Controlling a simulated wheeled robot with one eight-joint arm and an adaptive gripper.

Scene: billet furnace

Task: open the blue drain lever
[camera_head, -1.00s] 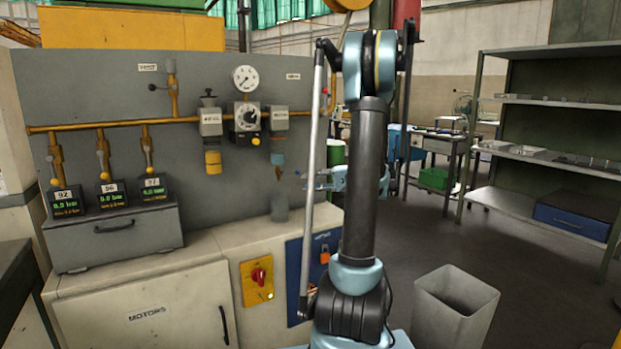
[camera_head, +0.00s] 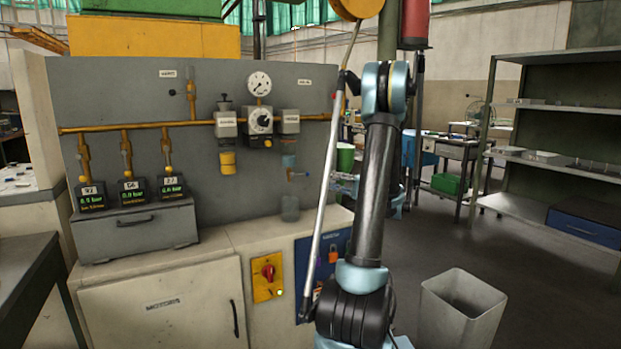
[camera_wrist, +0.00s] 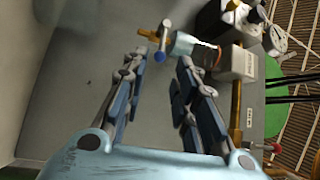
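The blue drain lever (camera_head: 300,175) sticks out to the right beneath a bluish filter bowl (camera_head: 289,160) on the grey panel. In the wrist view the lever (camera_wrist: 163,38) shows as a small blue bar by an orange outlet (camera_wrist: 147,33), just beyond the fingertips. My gripper (camera_wrist: 161,64) is open, with clear space between its two blue-padded fingers. Nothing is held, and the lever appears apart from the fingers. In the head view my gripper (camera_head: 345,184) is to the right of the lever, partly hidden by my arm.
The panel carries a yellow pipe (camera_head: 150,124), a pressure gauge (camera_head: 259,83) and a yellow-bottomed filter (camera_head: 228,162). A clear cup (camera_head: 290,208) stands below the lever on the cabinet top. A red switch (camera_head: 268,272) is on the cabinet front. A grey bin (camera_head: 460,312) stands at right.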

